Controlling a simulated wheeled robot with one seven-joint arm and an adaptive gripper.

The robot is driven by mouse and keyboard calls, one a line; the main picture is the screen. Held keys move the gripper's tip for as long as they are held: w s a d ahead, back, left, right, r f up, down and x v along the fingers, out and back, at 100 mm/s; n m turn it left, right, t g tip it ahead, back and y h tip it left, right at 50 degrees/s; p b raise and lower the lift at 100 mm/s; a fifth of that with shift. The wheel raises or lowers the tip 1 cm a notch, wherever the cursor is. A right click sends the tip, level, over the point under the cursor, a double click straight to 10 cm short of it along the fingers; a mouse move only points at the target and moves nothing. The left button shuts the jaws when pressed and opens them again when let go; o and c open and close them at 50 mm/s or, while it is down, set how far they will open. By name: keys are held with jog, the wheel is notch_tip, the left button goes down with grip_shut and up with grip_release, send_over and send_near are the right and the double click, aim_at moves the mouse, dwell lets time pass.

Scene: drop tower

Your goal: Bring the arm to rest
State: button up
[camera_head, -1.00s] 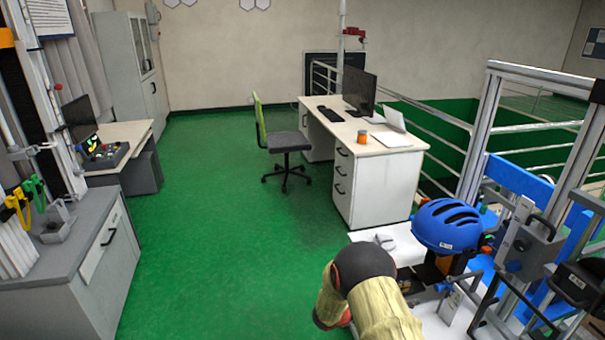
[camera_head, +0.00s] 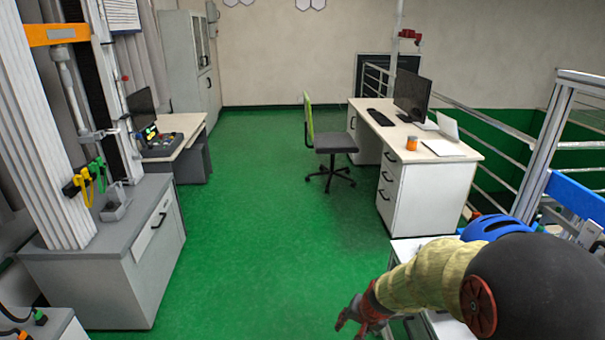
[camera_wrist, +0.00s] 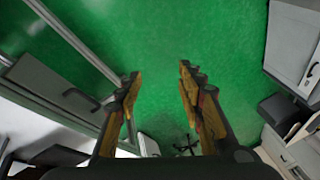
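My arm (camera_head: 430,280) reaches in from the lower right of the head view, bent, with its forearm pointing left. My gripper (camera_head: 350,318) is at the arm's end, low over the green floor, left of the white table at the right. In the wrist view my gripper (camera_wrist: 158,78) shows two fingers spread apart. Only green floor shows between the fingertips, so it is open and empty. The arm's elbow covers part of the table and the blue helmet (camera_head: 492,227).
A white desk (camera_head: 430,180) with a monitor (camera_head: 411,95) and an office chair (camera_head: 330,145) stand further back. A grey cabinet (camera_head: 120,250) with a test machine is at the left. The green floor (camera_head: 250,230) between them is clear.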

jog(key=s+d+r+n+h, duration=0.1)
jog(key=s+d+r+n, duration=0.1)
jog(key=s+r, duration=1)
jog(key=s+d+r+n+t, duration=0.1)
jog(key=s+d+r+n, duration=0.1)
jog(key=s+r, duration=1.1)
jog(key=shift+s+d+n+t+h, duration=0.3)
jog(key=shift+s+d+h, duration=0.1)
jog(key=shift+s+d, duration=0.15)
